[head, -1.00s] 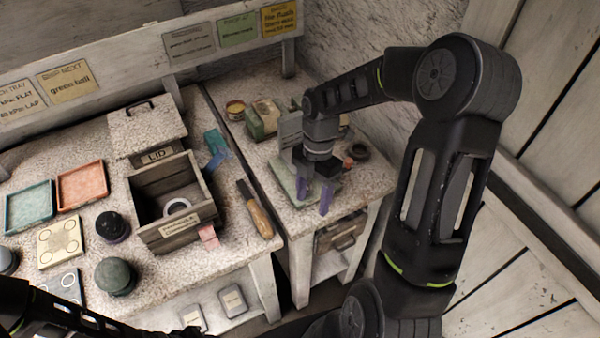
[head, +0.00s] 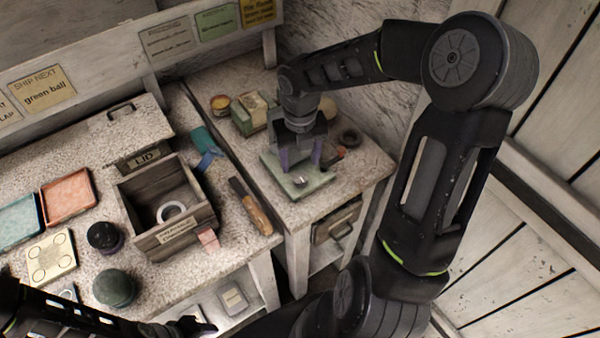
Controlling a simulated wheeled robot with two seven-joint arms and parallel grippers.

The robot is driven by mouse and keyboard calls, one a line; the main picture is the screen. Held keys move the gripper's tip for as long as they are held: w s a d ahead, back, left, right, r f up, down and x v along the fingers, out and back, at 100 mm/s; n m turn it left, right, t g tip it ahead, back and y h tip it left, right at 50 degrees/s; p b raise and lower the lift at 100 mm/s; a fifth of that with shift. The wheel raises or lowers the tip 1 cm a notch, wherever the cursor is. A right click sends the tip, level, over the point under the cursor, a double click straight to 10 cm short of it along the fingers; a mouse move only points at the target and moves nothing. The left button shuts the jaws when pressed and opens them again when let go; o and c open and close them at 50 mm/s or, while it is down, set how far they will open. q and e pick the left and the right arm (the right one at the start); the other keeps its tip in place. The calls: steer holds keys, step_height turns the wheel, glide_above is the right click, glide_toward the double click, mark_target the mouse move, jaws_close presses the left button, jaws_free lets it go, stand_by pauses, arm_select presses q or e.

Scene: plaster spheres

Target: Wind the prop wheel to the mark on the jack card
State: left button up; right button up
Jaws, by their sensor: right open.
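A pale green base plate (head: 318,183) lies on the small right-hand table, with a small shiny round part (head: 300,181) on it. It looks like the jack's base; I cannot single out the prop wheel, the card or its mark. My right gripper (head: 301,163) points down over the plate's back half, its purple fingers open and apart. It hides what stands between and behind them; whether they touch anything is unclear. My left gripper (head: 197,326) shows only as a dark shape at the bottom edge, its jaws unclear.
A dark ring (head: 350,137), a green-and-tan box (head: 248,115) and a tin (head: 220,104) sit around the plate. A wooden-handled tool (head: 252,208) lies on the left table near the gap. An open wooden box (head: 158,236) stands left of it.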

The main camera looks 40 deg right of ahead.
mark_target(300, 176)
step_height(300, 176, down, 6)
steer(key=shift+f, duration=0.15)
stand_by(0.3)
jaws_close()
stand_by(0.4)
